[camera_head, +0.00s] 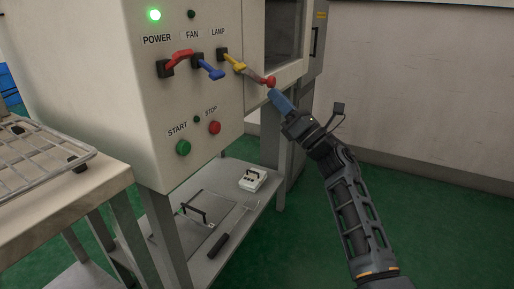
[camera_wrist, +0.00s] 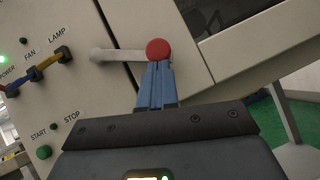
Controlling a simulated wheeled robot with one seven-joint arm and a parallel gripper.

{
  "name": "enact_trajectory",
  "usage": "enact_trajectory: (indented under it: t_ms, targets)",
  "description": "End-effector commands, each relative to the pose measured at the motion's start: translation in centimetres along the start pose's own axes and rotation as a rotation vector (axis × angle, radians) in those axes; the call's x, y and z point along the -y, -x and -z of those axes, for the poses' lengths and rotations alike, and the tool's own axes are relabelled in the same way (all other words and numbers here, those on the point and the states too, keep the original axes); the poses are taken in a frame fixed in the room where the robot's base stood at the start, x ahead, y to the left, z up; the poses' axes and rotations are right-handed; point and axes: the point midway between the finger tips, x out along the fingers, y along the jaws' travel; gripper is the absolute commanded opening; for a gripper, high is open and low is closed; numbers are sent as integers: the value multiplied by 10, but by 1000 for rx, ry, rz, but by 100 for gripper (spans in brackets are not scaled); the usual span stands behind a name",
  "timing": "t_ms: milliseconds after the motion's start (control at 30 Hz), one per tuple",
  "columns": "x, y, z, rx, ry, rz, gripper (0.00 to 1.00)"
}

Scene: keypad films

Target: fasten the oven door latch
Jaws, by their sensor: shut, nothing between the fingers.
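The oven door latch is a pale grey lever (camera_wrist: 122,55) ending in a red knob (camera_wrist: 158,49). In the head view its red knob (camera_head: 270,81) lies just right of the lamp switch, by the edge of the oven door (camera_head: 257,32). The lever runs from a pivot on the control panel toward the door edge. My gripper (camera_head: 273,94) has its blue fingers shut and empty, with the tips right beside the knob. In the wrist view my gripper (camera_wrist: 156,66) is just below the knob. I cannot tell whether the tips touch it.
The control panel has a red power handle (camera_head: 181,57), a blue fan handle (camera_head: 209,67) and a yellow lamp handle (camera_head: 231,61). A green start button (camera_head: 183,148) and red stop button (camera_head: 214,128) are below. A lower shelf (camera_head: 196,262) holds tools. Green floor is clear at right.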

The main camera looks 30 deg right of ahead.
Motion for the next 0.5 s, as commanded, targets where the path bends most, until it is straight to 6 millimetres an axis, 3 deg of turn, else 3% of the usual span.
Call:
enact_trajectory:
  t_ms: [300, 500]
  targets:
    - [8, -13, -17, 1, 206, -153, 0]
    - [7, -23, -30, 1, 199, -149, 0]
